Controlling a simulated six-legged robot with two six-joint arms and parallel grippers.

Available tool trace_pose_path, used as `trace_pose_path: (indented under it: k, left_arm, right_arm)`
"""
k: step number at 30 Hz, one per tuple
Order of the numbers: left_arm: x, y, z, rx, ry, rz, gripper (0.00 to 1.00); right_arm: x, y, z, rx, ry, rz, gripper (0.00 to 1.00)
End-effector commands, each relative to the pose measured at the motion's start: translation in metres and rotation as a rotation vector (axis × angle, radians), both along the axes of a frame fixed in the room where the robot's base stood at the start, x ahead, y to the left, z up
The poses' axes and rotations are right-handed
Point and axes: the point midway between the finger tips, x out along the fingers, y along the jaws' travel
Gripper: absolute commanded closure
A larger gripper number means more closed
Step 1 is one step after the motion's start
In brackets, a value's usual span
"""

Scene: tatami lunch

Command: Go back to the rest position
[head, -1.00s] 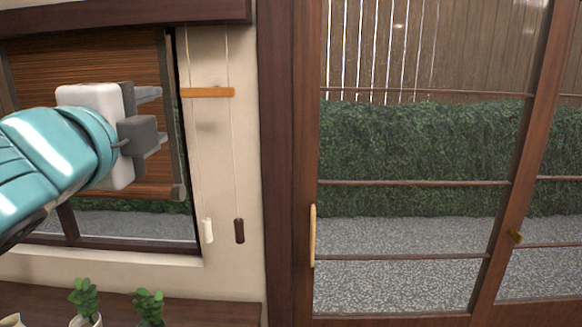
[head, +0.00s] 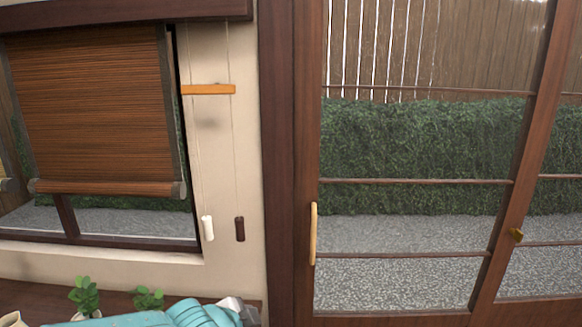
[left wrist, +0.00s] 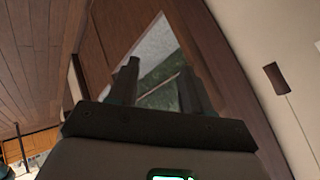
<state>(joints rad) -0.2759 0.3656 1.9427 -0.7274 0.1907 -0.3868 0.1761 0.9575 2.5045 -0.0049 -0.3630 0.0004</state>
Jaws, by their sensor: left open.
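Beyond the fingers are wood framing and a slanted strip of window. My right gripper is not in view.
A brown woven blind (head: 95,110) hangs half down over the window. Two cords end in a white pull (head: 208,229) and a dark pull (head: 239,229), below an orange bar (head: 208,90). Small potted plants (head: 85,296) stand on the shelf. A glazed door has a pale handle (head: 313,234).

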Motion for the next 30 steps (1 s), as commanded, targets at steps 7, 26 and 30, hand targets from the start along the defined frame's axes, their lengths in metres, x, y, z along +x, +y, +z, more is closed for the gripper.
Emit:
trace_pose_path:
  k: [7, 26, 30]
  left_arm:
    - [-0.091, 0.015, -0.197, -0.311, 0.530, 0.392, 0.51]
    - [-0.266, 0.044, -0.327, -0.502, 1.018, 1.150, 0.51]
    - [-0.266, 0.044, -0.327, -0.502, 1.018, 1.150, 0.51]
  right_arm:
    - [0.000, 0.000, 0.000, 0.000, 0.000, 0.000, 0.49]
    - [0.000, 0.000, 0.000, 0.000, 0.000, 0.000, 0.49]
    - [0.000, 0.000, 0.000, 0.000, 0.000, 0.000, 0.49]
